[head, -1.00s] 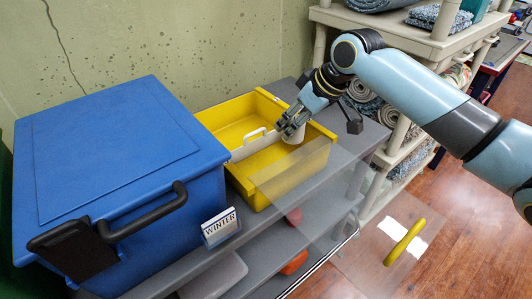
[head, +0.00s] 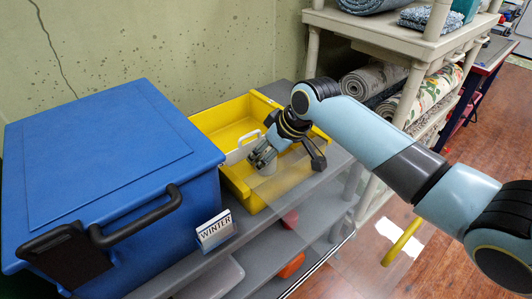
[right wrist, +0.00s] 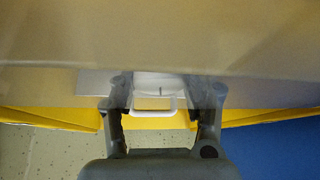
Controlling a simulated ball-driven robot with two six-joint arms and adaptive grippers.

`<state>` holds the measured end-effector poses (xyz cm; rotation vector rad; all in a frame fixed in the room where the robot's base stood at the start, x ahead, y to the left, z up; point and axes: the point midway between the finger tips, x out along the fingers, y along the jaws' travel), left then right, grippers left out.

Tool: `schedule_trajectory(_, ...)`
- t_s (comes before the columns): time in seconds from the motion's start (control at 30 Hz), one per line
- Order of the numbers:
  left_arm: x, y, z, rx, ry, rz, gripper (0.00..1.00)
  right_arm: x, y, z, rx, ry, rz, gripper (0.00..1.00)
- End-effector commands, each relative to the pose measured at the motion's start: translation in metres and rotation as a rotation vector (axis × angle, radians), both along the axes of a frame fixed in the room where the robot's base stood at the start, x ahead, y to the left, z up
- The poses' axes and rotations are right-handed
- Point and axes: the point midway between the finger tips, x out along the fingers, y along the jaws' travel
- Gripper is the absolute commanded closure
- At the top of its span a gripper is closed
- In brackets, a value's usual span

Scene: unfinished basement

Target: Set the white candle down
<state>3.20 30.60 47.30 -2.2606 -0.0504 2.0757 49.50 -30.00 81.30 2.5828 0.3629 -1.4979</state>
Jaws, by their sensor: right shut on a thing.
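My right gripper (head: 265,157) is shut on the white candle (head: 268,169), a short pale cylinder. It is over the front part of the yellow bin (head: 211,121), near the white divider with a loop handle (head: 241,149). In the right wrist view the candle (right wrist: 160,84) sits between the two fingers, with the white handle (right wrist: 172,106) just beyond. I cannot tell whether the candle touches the bin floor. My left gripper is not in view.
A blue lidded box (head: 105,160) with a black handle stands left of the bin. A WINTER card (head: 215,230) stands at the grey shelf's front edge. A see-through panel with a yellow handle (head: 403,242) reaches out at the front right. A rack of rolled rugs (head: 375,80) stands behind.

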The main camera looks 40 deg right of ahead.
Motion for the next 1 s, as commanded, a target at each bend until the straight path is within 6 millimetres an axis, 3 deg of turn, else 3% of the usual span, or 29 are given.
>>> schedule_trajectory(0.03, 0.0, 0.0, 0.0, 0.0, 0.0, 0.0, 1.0, 0.0, 0.0, -0.001, 0.0, 0.0, 0.0, 0.51)
schedule_trajectory(0.2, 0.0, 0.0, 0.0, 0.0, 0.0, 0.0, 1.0, 0.0, 0.0, -0.001, 0.0, 0.0, 0.0, 0.29)
schedule_trajectory(0.57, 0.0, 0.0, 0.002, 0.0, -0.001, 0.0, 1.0, -0.002, -0.001, 0.005, -0.001, 0.001, 0.0, 0.29)
schedule_trajectory(1.0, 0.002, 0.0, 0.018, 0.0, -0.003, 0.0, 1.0, -0.045, -0.014, 0.084, -0.003, -0.001, 0.002, 0.29)
